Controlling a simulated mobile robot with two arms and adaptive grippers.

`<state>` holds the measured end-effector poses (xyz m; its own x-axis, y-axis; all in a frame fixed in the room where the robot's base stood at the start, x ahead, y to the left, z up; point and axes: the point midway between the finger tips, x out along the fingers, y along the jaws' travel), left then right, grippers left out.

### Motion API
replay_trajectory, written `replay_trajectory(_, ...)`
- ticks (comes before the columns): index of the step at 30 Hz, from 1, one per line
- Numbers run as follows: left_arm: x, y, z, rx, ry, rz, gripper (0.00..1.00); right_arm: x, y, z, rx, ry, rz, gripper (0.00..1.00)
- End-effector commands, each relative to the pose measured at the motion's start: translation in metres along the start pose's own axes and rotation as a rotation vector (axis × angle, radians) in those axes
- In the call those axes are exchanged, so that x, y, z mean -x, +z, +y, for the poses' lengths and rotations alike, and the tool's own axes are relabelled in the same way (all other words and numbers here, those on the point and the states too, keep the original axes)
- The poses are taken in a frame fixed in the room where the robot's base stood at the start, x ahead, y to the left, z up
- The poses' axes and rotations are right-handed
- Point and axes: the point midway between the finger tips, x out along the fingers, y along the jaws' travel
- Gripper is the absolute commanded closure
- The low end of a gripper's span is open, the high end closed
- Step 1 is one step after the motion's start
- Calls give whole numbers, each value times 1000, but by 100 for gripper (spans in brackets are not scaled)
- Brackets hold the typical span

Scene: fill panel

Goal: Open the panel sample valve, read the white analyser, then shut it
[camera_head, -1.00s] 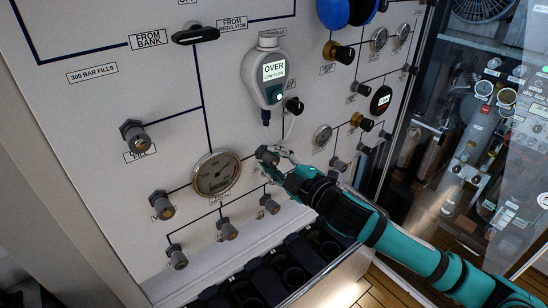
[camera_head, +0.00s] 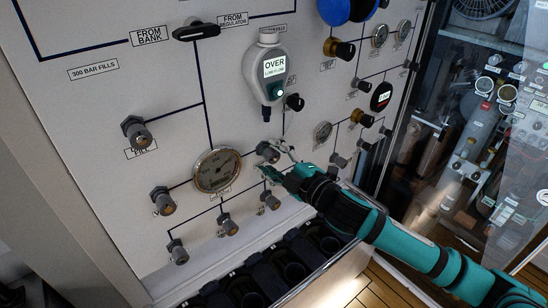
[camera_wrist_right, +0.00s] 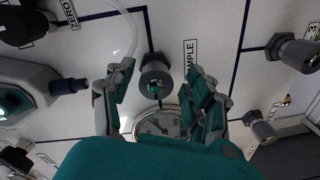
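The panel sample valve is a grey knob (camera_head: 267,151) on the panel, beside a label partly reading "MPLE" in the right wrist view, where the knob (camera_wrist_right: 155,72) shows a green spot. My right gripper (camera_head: 274,160) is open at this knob. In the right wrist view its two fingers (camera_wrist_right: 160,88) stand apart on either side of the knob, with gaps showing; I see no contact. The white analyser (camera_head: 268,50) hangs above on the panel; its lit screen reads "OVER" and "LOW FLOW". It shows partly at the left of the right wrist view (camera_wrist_right: 25,88). My left gripper is out of view.
A round gauge (camera_head: 217,170) sits left of the sample knob. Several similar grey knobs, such as one lower down (camera_head: 270,199), are close by. A thin clear tube (camera_wrist_right: 130,30) runs near the fingers. A dark rack (camera_head: 270,275) lies below the panel.

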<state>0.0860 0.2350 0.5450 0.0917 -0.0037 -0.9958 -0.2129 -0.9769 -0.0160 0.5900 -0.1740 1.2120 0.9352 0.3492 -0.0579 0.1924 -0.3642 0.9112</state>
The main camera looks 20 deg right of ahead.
Motion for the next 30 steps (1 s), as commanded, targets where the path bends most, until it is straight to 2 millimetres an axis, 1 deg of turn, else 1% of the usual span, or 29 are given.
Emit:
replay_trajectory(6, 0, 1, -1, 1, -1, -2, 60, 1, 0, 2, 1, 4, 1, 46)
replay_trajectory(10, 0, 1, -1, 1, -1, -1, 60, 11, 0, 1, 2, 3, 0, 46)
replay_trajectory(14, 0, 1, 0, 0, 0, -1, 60, 34, 0, 0, 2, 0, -1, 46)
replay_trajectory(18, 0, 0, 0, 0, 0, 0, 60, 65, 1, -1, 2, -2, -1, 46)
replay_trajectory(21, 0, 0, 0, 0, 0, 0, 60, 84, 0, -1, 1, -2, -1, 46)
replay_trajectory(24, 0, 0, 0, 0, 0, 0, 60, 98, 0, -1, 2, -3, -1, 46)
replay_trajectory(30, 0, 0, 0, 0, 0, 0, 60, 116, 0, 0, -1, 0, 0, 46)
